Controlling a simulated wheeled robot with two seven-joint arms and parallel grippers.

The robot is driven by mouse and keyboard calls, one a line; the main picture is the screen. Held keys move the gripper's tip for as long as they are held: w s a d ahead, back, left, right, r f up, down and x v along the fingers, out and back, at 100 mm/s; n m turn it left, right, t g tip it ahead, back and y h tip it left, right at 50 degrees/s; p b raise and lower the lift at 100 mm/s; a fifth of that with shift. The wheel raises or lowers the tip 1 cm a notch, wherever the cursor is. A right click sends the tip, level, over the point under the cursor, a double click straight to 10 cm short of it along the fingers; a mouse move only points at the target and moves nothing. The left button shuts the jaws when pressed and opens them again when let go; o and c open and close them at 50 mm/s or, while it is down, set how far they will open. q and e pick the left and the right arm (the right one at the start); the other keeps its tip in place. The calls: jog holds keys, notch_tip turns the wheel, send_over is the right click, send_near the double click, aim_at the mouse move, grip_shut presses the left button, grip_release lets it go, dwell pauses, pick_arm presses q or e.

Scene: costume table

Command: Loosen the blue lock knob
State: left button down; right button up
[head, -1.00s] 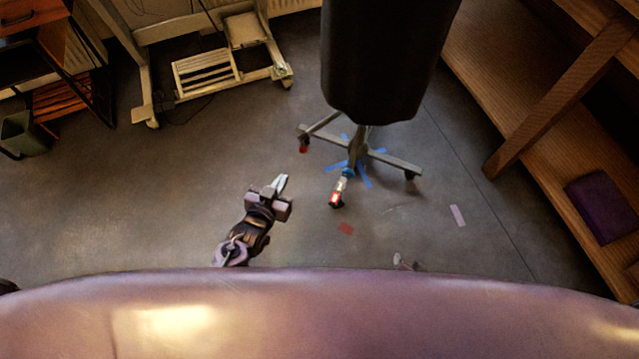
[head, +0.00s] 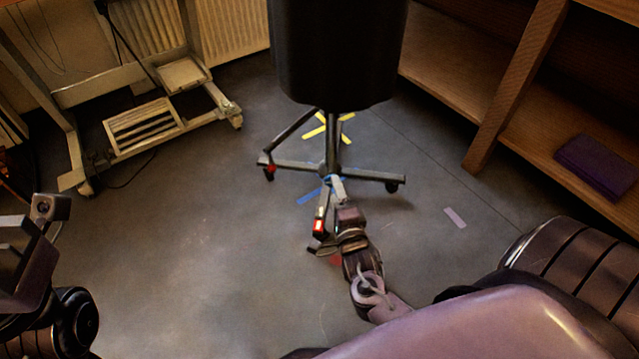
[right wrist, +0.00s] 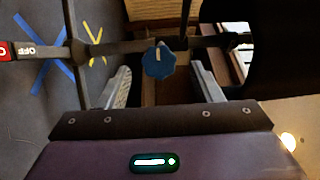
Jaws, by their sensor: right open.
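The blue lock knob (right wrist: 159,61) is a small scalloped knob on the stand's dark metal frame. In the right wrist view it sits between the fingertips of my right gripper (right wrist: 160,68), with space on both sides. That gripper is open and holds nothing. In the head view my right gripper (head: 337,188) is at the low front of the wheeled stand (head: 365,174) and largely hides the knob. The stand carries a large black body (head: 338,50). Part of my left arm and gripper (head: 25,260) shows at the left edge; its jaws cannot be made out.
A red-and-white OFF tag (right wrist: 15,50) is on the stand's leg, close to the gripper. Blue tape (head: 309,197) and yellow tape (head: 345,128) mark the floor. Wooden shelving (head: 510,90) stands right; a pale wheeled frame (head: 140,95) stands left. Open floor lies between.

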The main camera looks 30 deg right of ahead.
aim_at(331, 173)
jog(key=b+x, duration=0.2)
jog(key=x, duration=0.4)
jog(key=shift+w+d, duration=0.15)
jog(key=shift+w, duration=0.15)
jog(key=c, duration=1)
